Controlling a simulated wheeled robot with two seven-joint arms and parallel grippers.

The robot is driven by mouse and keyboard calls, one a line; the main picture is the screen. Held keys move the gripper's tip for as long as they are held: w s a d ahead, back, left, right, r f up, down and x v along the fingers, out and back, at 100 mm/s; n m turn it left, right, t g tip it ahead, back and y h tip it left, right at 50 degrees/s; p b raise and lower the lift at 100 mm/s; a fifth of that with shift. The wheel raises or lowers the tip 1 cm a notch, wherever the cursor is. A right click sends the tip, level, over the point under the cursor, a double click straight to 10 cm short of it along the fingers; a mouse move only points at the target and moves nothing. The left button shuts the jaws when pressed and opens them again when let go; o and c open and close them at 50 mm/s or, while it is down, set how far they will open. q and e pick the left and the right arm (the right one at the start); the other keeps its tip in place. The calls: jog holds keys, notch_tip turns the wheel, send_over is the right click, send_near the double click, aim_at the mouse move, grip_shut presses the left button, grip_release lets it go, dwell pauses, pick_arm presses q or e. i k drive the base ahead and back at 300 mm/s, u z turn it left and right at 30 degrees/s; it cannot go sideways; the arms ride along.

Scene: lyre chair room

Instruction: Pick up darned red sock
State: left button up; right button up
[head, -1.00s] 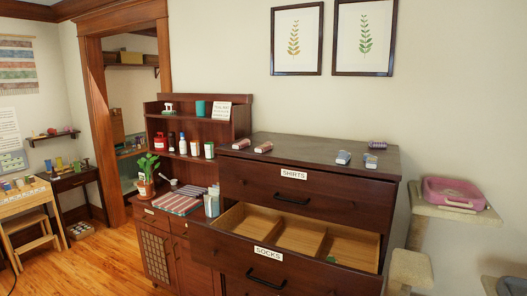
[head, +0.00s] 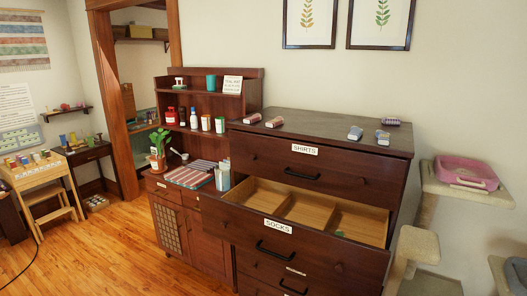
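Two reddish rolled socks lie on the dresser top (head: 320,124) near its left front: one at the left (head: 252,118) and one just right of it (head: 274,122). I cannot tell at this size which one is darned. Two blue-grey rolls, a left one (head: 355,132) and a right one (head: 382,137), lie near the right front, with a purplish roll (head: 391,121) behind them. Neither of my grippers is in view.
The open drawer juts out from the dresser front. A hutch cabinet (head: 205,75) with bottles, a plant (head: 159,142) and striped cloth (head: 190,174) stands left of it. A cat tree (head: 465,190) with a pink carrier (head: 466,172) stands right. Wooden floor (head: 110,250) is clear at front left.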

aim_at(278, 121)
jog(key=u, duration=1.5)
jog(key=i, duration=3.95)
jog(key=z, duration=2.1)
